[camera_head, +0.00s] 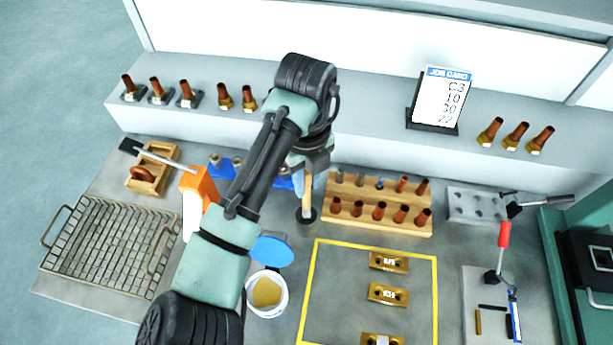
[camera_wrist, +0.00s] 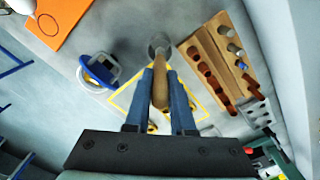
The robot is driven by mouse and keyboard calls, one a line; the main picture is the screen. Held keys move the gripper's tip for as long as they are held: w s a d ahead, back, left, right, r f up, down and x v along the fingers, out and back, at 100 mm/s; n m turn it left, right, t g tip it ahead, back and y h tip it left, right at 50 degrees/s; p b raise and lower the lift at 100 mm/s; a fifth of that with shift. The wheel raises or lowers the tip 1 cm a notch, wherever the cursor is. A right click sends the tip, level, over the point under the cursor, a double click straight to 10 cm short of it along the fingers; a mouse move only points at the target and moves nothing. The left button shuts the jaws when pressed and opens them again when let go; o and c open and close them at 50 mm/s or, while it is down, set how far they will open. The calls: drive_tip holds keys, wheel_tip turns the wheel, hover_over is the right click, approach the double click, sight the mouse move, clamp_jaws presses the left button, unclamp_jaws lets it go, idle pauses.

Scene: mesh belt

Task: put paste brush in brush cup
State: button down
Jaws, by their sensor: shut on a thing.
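The paste brush (camera_head: 306,193) has a pale wooden handle and hangs upright below my gripper (camera_head: 301,180). My gripper is shut on the handle. In the wrist view the brush handle (camera_wrist: 160,88) lies between the two blue fingers (camera_wrist: 160,95). The brush cup (camera_head: 306,216) is a small dark round cup on the bench, directly under the brush. It also shows as a grey round shape in the wrist view (camera_wrist: 160,42). The brush's lower end meets the cup's mouth in both views. I cannot tell how deep it is, and the bristles are hidden.
A white tub of paste (camera_head: 266,293) with a blue lid (camera_head: 272,249) stands in front. A wooden rack (camera_head: 385,222) of copper pieces is close on the right. A yellow-outlined area (camera_head: 340,290) holds brass blocks. A wire mesh tray (camera_head: 105,250) lies left.

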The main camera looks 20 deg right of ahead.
sight(307, 199)
wheel_tip(307, 199, down, 6)
drive_tip(key=b, duration=0.4)
drive_tip(key=c, duration=0.7)
unclamp_jaws()
idle(0.4)
